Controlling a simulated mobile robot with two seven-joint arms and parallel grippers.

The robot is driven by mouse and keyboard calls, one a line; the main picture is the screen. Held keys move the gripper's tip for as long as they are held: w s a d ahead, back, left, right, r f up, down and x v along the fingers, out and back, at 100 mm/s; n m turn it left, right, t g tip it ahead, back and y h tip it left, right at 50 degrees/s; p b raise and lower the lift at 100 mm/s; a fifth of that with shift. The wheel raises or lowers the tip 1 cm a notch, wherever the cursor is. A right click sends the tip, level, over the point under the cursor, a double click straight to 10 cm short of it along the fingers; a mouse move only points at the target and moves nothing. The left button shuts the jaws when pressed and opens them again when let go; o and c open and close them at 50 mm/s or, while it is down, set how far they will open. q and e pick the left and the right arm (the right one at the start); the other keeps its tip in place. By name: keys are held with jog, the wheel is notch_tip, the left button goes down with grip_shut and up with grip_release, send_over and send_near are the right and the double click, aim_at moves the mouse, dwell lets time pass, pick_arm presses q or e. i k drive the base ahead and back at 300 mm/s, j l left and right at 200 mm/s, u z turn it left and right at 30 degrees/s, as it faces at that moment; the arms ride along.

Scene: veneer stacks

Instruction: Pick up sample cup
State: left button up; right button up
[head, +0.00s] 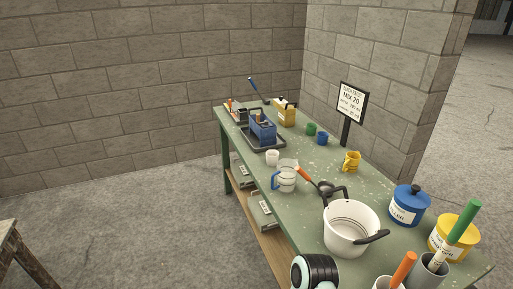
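A small white cup (272,157) stands upright on the green bench, left of its middle, and fits a sample cup, though no label is legible on it. Other small cups also stand on the bench: a green cup (311,129), a blue cup (322,138) and a yellow handled mug (351,161). I cannot tell for sure which is the sample cup. Neither of my grippers shows in the head view.
The green bench (333,167) runs along a block wall. A clear jug (287,180) stands just in front of the white cup. A blue caddy on a dark tray (268,145) is behind it.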

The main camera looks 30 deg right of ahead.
aim_at(271, 155)
jog(key=i+z, duration=0.25)
jog(key=i, duration=0.2)
jog(key=i+j+z, duration=0.25)
jog(key=i, duration=0.2)
jog(key=i+j+z, duration=0.25)
jog(key=i, duration=0.15)
